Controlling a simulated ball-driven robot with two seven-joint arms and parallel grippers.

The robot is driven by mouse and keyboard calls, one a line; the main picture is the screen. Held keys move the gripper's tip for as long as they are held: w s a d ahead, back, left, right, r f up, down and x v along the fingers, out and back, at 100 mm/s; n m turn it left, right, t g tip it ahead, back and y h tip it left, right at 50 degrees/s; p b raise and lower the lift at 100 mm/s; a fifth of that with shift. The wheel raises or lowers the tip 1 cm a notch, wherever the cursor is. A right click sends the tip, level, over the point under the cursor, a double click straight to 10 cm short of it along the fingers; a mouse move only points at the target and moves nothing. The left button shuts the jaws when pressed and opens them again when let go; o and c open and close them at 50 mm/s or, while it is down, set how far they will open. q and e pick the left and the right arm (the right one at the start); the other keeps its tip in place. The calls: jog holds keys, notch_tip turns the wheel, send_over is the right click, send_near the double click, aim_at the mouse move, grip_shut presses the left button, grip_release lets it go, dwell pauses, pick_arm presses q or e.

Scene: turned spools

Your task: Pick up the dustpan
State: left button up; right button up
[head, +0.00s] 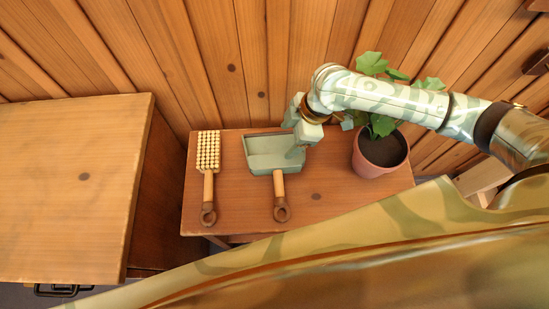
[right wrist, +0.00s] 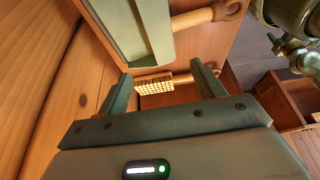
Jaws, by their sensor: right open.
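The dustpan (head: 262,153) lies on a small wooden table, its grey-green pan toward the wall and its wooden handle (head: 279,186) toward me. In the right wrist view the dustpan (right wrist: 117,30) shows at the top, beyond the fingers. My right gripper (head: 300,145) is over the right side of the pan, away from the handle; whether it touches the pan I cannot tell. In the right wrist view its fingers (right wrist: 160,74) are spread, with nothing held between them. My left gripper is not in view.
A brush (head: 208,153) with pale bristles lies left of the dustpan. A potted plant (head: 380,153) stands at the right, under my right arm. A wooden cabinet (head: 75,180) is at the left. Plank wall (head: 200,60) closes the back. The table's front right (head: 325,200) is bare.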

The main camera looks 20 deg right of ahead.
jog(key=b, duration=0.3)
send_over(269, 161)
jog(key=d, duration=0.3)
notch_tip(269, 161, down, 6)
jog(key=shift+f, duration=0.2)
jog(key=shift+x, duration=0.8)
jog(key=b+x, duration=0.3)
jog(key=x, duration=0.1)
jog(key=shift+s, duration=0.4)
jog(key=shift+w+a+f, duration=0.1)
jog(key=shift+a+f, duration=0.1)
jog(key=shift+f, duration=0.15)
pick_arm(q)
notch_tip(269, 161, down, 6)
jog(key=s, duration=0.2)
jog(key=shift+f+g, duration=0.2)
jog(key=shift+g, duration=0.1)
pick_arm(e)
jog(key=shift+r, duration=0.15)
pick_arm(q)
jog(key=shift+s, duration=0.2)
pick_arm(e)
jog(key=c, duration=1.2)
